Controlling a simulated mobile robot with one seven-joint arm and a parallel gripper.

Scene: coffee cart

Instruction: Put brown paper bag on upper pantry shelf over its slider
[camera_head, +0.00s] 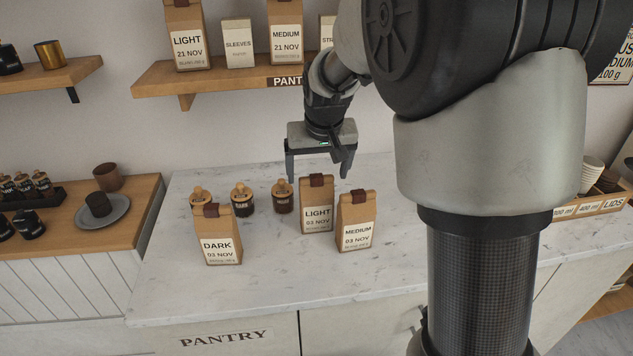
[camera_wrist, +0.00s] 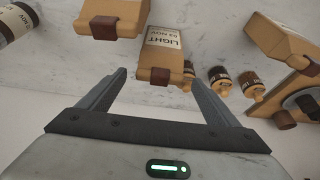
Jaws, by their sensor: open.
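Three brown paper bags with dark red clips stand on the marble counter: LIGHT (camera_head: 317,216), MEDIUM (camera_head: 355,216) and DARK (camera_head: 216,240), each marked 03 NOV. My gripper (camera_head: 317,172) is open and empty, pointing down just above the LIGHT bag's top. In the wrist view the LIGHT bag (camera_wrist: 163,48) lies between the lines of the two fingers (camera_wrist: 160,82), without visible contact. The wooden pantry shelf (camera_head: 222,81) is on the wall above, holding LIGHT (camera_head: 188,42) and MEDIUM (camera_head: 285,42) bags marked 21 NOV. I cannot make out a slider.
Several small jars with wooden lids, one of them dark (camera_head: 242,201), stand behind the bags. A white SLEEVES box (camera_head: 238,42) sits between the shelf bags. My arm hides the shelf's right end. The counter's front (camera_head: 270,287) is clear.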

